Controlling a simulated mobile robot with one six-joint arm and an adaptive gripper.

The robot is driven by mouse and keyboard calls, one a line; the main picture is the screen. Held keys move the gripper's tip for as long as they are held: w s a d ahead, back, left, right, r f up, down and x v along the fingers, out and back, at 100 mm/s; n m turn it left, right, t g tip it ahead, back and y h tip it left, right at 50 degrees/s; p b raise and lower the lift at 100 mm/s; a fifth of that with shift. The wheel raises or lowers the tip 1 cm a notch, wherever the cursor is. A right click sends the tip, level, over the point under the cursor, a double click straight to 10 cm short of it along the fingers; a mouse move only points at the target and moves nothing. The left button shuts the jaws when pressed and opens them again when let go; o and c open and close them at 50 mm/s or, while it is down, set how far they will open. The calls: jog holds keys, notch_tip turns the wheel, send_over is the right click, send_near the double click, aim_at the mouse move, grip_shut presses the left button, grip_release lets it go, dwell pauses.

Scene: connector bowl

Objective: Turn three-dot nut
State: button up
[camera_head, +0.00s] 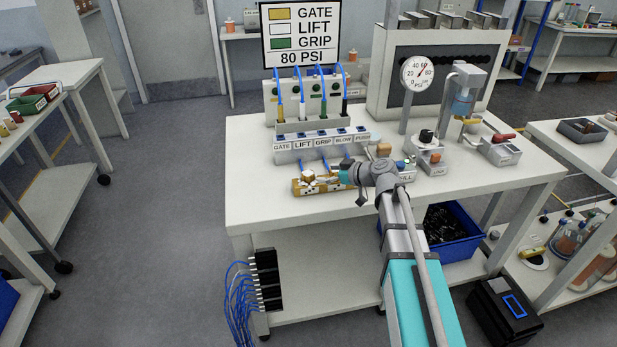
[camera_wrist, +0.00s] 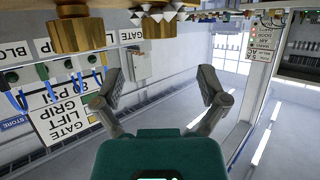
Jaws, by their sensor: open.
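I cannot make out dot marks, so I cannot tell which nut has three dots. My gripper (camera_wrist: 160,88) is open and empty, its two fingers spread apart. The nuts lie beyond the fingertips, clear of them in the wrist picture. In the head view my arm reaches in from the front, and its wrist hides the block's right end.
Behind the block stands a rack labelled GATE, LIFT, GRIP (camera_head: 320,140) with blue hoses. A sign (camera_head: 303,35) reads GATE, LIFT, GRIP, 80 PSI. A gauge (camera_head: 417,72) and small fixtures stand to the right. The table's front left corner (camera_head: 255,210) is bare.

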aim_at(308, 173)
jog(key=b+x, duration=0.2)
jog(key=x, duration=0.6)
jog(key=shift+d, duration=0.1)
jog(key=c, duration=1.2)
jog(key=shift+o, duration=0.2)
